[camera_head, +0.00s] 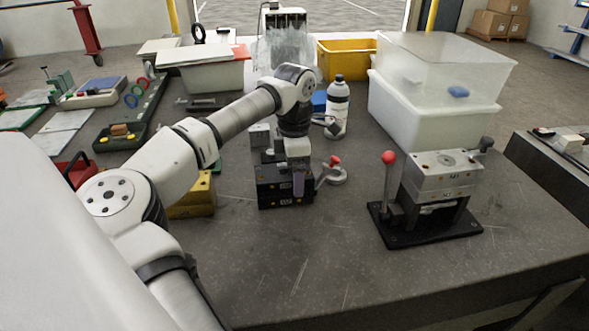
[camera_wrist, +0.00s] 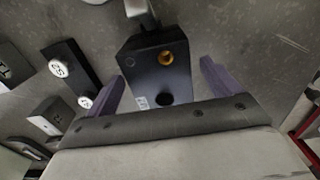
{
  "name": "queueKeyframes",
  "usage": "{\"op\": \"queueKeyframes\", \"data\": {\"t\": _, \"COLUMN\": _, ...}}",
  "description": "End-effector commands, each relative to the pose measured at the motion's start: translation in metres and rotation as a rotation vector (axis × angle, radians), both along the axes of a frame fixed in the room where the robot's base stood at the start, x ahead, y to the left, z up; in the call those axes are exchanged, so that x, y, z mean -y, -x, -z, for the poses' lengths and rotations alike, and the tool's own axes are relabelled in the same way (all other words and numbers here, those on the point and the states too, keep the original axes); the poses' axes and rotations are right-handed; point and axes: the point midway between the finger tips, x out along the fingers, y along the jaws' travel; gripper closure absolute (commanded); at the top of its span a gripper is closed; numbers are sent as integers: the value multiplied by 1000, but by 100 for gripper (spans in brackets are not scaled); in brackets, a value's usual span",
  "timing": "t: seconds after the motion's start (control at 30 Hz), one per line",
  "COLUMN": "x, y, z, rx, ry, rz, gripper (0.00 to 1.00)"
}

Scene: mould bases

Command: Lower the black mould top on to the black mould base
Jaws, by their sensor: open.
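The black mould top (camera_head: 268,178) and black mould base (camera_head: 275,199) show as one dark stacked block near the middle of the table in the head view. The top appears to rest level on the base; I cannot tell whether the seam is fully closed. In the wrist view the upper face of a black mould block (camera_wrist: 178,81) shows a brass bushing and a dark hole. My gripper (camera_head: 298,180) is over the block, its purple fingers open on either side, with visible gaps in the wrist view. The far finger is hidden in the head view.
A toggle clamp with a red knob (camera_head: 334,160) stands just right of the block. A grey mould on a black stand (camera_head: 425,232) with a red-knobbed lever is farther right. A yellow block (camera_head: 192,204) is at left, a bottle (camera_head: 337,108) behind. The front table is clear.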

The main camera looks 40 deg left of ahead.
Motion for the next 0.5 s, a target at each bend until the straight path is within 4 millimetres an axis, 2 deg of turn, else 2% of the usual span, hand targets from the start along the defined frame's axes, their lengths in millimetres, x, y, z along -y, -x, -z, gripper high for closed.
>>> {"op": "queueKeyframes", "data": {"t": 0.13, "x": 0, "y": 0, "z": -6, "rx": 0, "ry": -1, "rz": 0, "gripper": 11}}
{"op": "queueKeyframes", "data": {"t": 0.23, "x": -1, "y": 0, "z": -19, "rx": 2, "ry": -4, "rz": -1, "gripper": 11}}
{"op": "queueKeyframes", "data": {"t": 0.5, "x": 0, "y": -1, "z": -81, "rx": 4, "ry": -3, "rz": -1, "gripper": 11}}
